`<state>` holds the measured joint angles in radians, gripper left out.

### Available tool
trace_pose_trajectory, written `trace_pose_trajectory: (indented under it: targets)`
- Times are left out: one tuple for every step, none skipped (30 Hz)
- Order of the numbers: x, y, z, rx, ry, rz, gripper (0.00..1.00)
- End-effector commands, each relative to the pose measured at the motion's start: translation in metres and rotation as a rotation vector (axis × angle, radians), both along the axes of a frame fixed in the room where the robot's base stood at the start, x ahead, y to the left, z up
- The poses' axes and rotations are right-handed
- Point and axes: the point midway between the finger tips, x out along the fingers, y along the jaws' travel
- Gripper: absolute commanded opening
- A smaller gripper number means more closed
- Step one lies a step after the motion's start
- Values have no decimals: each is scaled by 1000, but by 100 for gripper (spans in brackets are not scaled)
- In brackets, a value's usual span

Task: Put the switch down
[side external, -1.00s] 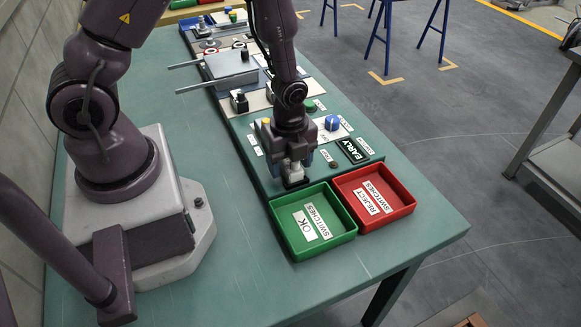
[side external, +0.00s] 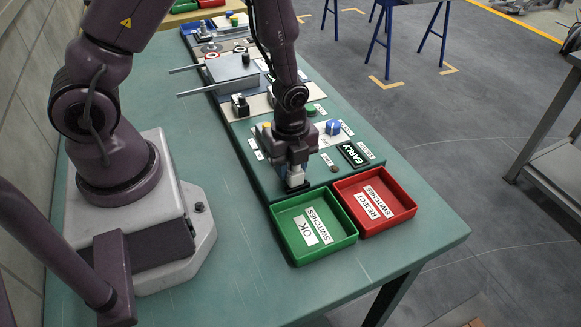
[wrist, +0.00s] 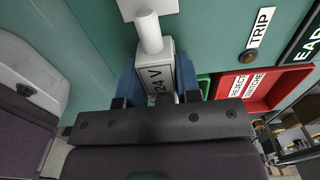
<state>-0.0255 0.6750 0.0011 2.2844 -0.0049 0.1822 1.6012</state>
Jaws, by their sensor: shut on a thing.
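The switch, a pale grey block marked "24 V" with a white round lever (wrist: 150,35), is between my gripper's blue fingers in the wrist view. My gripper (side external: 297,172) is shut on the switch (wrist: 157,70) and points down at the near edge of the green panel (side external: 252,165). In the side view a dark patch shows at the fingertips, and I cannot tell whether the switch touches the panel. The green "OK SWITCHES" tray (side external: 347,238) lies just in front of my gripper. The red "REJECT SWITCHES" tray (side external: 407,208) is right of it.
The panel carries a blue knob (side external: 333,127), a green button (side external: 310,108), a round button beside "TRIP" (wrist: 249,56), and an "EARLY" sign (side external: 355,153). A grey plate with rods (side external: 231,66) stands farther back. The green table (side external: 430,232) is clear around the trays.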

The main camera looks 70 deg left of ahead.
Motion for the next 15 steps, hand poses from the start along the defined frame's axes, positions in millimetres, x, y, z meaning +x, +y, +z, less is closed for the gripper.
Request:
trace_pose_trajectory:
  targets:
    - [1,0,6,0,-4,1,3]
    - [1,0,9,0,-4,1,3]
    - [1,0,14,0,-6,0,3]
    - [1,0,19,0,-6,0,3]
    - [1,0,23,0,-6,-1,3]
    - [1,0,30,0,-7,0,3]
    - [1,0,35,-1,-7,0,3]
    - [1,0,41,0,-7,1,3]
    - [1,0,48,0,-8,1,3]
    - [1,0,53,0,-7,0,3]
    - [1,0,59,0,-7,0,3]
    - [1,0,66,0,-7,0,3]
    - [1,0,70,1,-5,0,3]
    - [1,0,74,1,-7,0,3]
    - [1,0,79,0,-5,0,3]
